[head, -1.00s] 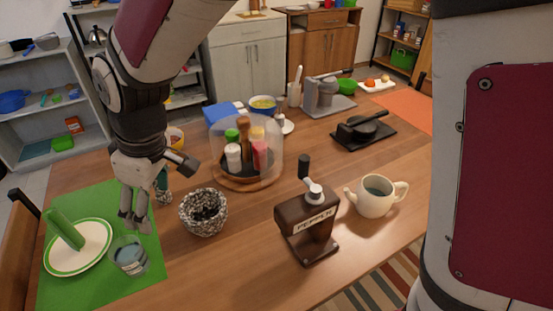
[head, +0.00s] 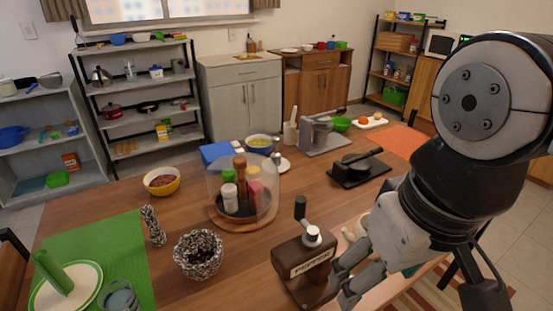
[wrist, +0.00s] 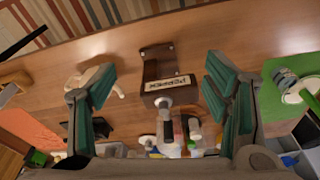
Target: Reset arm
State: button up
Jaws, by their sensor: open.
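My gripper (head: 347,282) is open and empty, above the right front of the table. A clear dome (head: 243,185) covers several spice bottles on a round wooden base.
A speckled bowl (head: 198,256) stands in the front middle. A green mat (head: 105,240) at left bears a plate (head: 85,288) and a glass (head: 119,298). Wood is bare around the bowl.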

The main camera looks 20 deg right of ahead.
jog(key=shift+r, duration=0.1)
notch_tip(320, 180, up, 11)
jog(key=t+p, duration=0.2)
jog(key=p, duration=0.7)
jog(key=shift+d+p, duration=0.15)
jog(key=shift+p, duration=0.25)
